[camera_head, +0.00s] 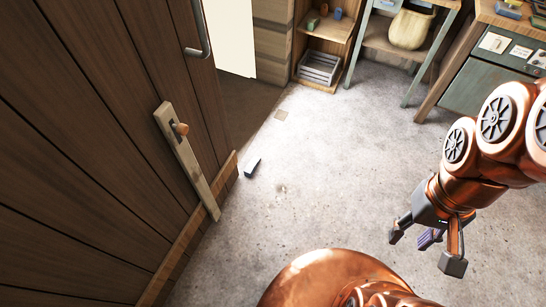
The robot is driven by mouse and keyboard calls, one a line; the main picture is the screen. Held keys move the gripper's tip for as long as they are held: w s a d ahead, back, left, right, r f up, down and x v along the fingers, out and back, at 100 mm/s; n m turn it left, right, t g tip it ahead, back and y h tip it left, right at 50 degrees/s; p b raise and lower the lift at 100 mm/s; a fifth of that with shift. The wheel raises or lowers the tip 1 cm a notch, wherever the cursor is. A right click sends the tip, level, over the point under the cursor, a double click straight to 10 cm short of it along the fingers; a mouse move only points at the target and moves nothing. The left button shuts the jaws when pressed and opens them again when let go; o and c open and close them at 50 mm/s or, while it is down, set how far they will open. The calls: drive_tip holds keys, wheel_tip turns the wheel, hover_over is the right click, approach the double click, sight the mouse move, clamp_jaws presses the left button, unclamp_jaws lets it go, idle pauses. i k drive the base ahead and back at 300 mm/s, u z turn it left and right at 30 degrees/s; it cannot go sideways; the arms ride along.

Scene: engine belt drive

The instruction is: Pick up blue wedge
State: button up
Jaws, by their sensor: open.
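The wooden door (110,130) with a handle (197,30) fills the left. A shelf with a grey crate (320,67), a sack (410,28) and a workbench (490,75) stand at the back. The middle floor is clear.

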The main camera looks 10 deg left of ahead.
sight(249, 171)
drive_tip(key=z, duration=0.05)
drive_tip(key=i, duration=3.55)
drive_tip(key=u, duration=4.65)
